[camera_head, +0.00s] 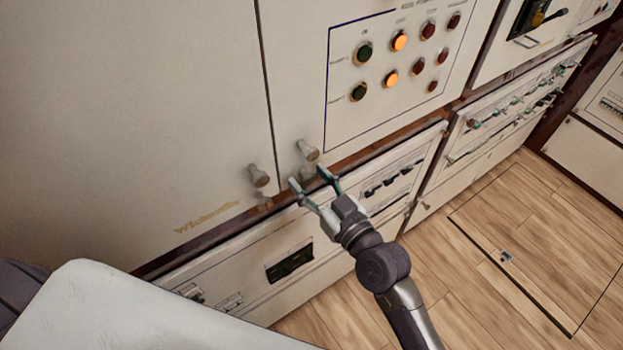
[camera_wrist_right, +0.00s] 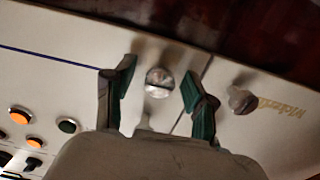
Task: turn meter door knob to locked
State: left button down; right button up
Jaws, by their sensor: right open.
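Two round metal knobs sit near the bottom edges of two neighbouring cream doors. The right knob (camera_head: 308,150) is on the door with indicator lights; the left knob (camera_head: 259,176) is on the plain door. I cannot tell a lock marking on either. My right gripper (camera_head: 309,181) is open and empty, just below the right knob in the head view. In the right wrist view the right knob (camera_wrist_right: 158,82) shows between the spread green-lined fingers (camera_wrist_right: 158,88), without visible contact, and the left knob (camera_wrist_right: 240,100) lies outside them. My left gripper is not in view.
The indicator panel (camera_head: 396,62) with green, orange and red lights is above right of the gripper. Lower cabinet fronts with breakers (camera_head: 290,262) run beneath the doors. Wooden floor (camera_head: 500,235) is clear at the right.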

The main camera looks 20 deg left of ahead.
grip_shut()
jog(key=shift+m, duration=0.3)
jog(key=m+p, duration=0.1)
jog(key=m, duration=0.2)
jog(key=shift+r+m, duration=0.1)
jog(key=shift+m, duration=0.3)
jog(key=m+p, duration=0.1)
jog(key=m, duration=0.3)
jog(key=m+p, duration=0.1)
jog(key=m, duration=0.8)
jog(key=shift+p, duration=0.4)
jog(key=shift+m, duration=0.3)
